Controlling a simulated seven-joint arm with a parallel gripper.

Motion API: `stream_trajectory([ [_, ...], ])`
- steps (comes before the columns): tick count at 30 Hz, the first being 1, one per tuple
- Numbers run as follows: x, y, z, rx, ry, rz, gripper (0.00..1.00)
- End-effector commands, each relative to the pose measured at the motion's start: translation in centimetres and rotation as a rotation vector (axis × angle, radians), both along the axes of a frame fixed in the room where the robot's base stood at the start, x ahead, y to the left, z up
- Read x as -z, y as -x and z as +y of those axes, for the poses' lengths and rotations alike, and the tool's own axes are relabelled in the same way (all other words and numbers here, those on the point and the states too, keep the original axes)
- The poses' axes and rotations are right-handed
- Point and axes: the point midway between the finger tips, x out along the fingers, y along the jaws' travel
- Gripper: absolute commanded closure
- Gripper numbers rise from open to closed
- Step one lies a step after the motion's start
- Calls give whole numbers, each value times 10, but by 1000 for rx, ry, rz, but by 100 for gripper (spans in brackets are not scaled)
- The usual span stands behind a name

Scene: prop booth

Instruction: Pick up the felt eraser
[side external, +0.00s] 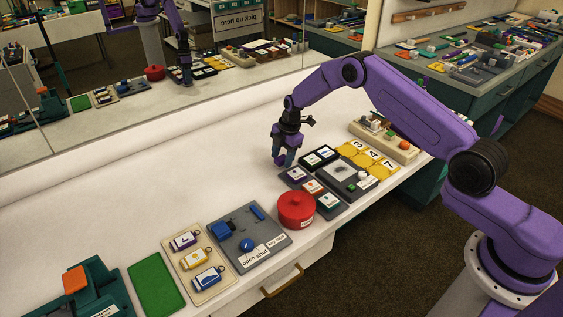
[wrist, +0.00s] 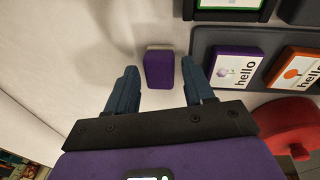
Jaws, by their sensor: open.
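The felt eraser (wrist: 159,72) is a small purple block with a pale grey strip along its far edge. It lies on the white tabletop in the wrist view. My gripper (wrist: 162,78) is open, with one dark blue finger on each side of the eraser and a visible gap to it on both sides. In the side external view my gripper (side external: 283,159) points down at the tabletop, left of the picture cards. A bit of purple (side external: 279,161) shows at its fingertips, probably the eraser, partly hidden. I cannot tell the fingertips' exact height.
A grey tray (wrist: 237,37) with "hello" picture cards (wrist: 236,70) lies close on the right. A red lidded pot (side external: 296,210) stands in front of it. Black-framed tiles (side external: 319,156) and yellow number tiles (side external: 359,147) lie to the right. The tabletop on the left (side external: 150,200) is clear.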

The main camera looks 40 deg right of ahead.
Motion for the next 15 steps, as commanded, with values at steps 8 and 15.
stream_trajectory([
  [8, 0, 0, 0, 0, 0, 0, 77],
  [15, 0, 0, 0, 0, 0, 0, 96],
])
